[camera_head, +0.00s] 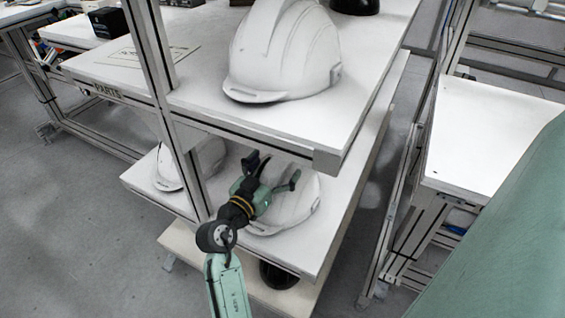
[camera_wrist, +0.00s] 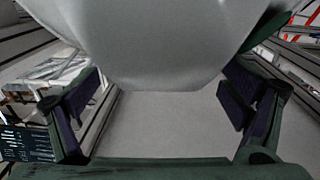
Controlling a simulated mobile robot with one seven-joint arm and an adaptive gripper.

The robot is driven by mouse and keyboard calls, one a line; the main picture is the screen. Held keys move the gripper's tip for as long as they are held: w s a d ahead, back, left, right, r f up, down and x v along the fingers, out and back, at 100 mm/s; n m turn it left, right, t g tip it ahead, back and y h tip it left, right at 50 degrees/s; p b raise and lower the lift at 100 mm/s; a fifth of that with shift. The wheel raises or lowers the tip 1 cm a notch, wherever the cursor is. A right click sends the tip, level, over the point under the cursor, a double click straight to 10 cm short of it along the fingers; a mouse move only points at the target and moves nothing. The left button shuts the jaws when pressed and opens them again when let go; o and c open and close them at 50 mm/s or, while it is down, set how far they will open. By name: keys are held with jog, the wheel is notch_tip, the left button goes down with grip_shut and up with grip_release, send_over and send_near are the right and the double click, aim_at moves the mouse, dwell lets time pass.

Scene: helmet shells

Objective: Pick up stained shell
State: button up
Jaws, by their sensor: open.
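A white helmet shell (camera_head: 303,198) sits on the lower shelf, partly hidden behind my gripper (camera_head: 273,172). My gripper is open, with its two fingers spread in front of and above this shell. In the wrist view, a pale shell (camera_wrist: 160,45) fills the top middle, between and beyond the open fingers (camera_wrist: 163,95). Nothing is held. A second white shell (camera_head: 205,160) sits on the lower shelf to the left, partly behind the post. A third white shell (camera_head: 283,50) sits on the upper shelf. I cannot make out a clear stain on any of them.
The upper shelf board (camera_head: 250,118) overhangs the lower shelf (camera_head: 318,240) close above my gripper. An upright metal post (camera_head: 152,50) stands left of my arm. Dark round objects show on the upper shelf (camera_head: 355,5) and below the lower one (camera_head: 279,275). A white table (camera_head: 490,135) stands at right.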

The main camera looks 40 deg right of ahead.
jog(key=shift+x, duration=1.15)
jog(key=shift+c, duration=0.4)
jog(key=shift+f, duration=0.2)
grip_shut()
